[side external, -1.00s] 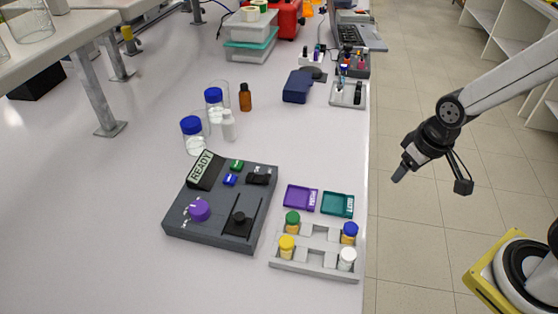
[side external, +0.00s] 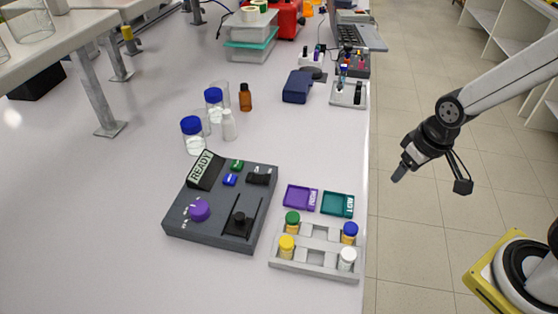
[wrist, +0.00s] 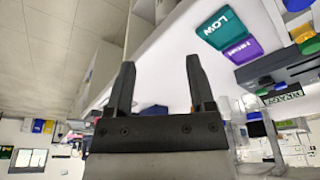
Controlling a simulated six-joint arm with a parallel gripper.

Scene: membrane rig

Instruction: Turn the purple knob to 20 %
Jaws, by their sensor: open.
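The purple knob (side external: 200,210) sits at the front left of a dark grey control box (side external: 208,235) on the white bench. Pale marks lie around the knob, too small to read. The box also carries a READY display (side external: 201,168), a green button (side external: 237,165), a blue button (side external: 230,180), a black switch (side external: 259,177) and a black slider (side external: 239,218). My gripper (side external: 399,176) hangs beyond the bench's right edge, well apart from the box. In the wrist view my gripper (wrist: 160,85) has its two fingers spread with nothing between them.
Right of the box are a purple tray (side external: 300,197), a teal tray (side external: 337,204) and a grey rack (side external: 315,265) with several capped vials. Blue-capped jars (side external: 194,137) and bottles stand behind the box. The bench between box and jars is clear.

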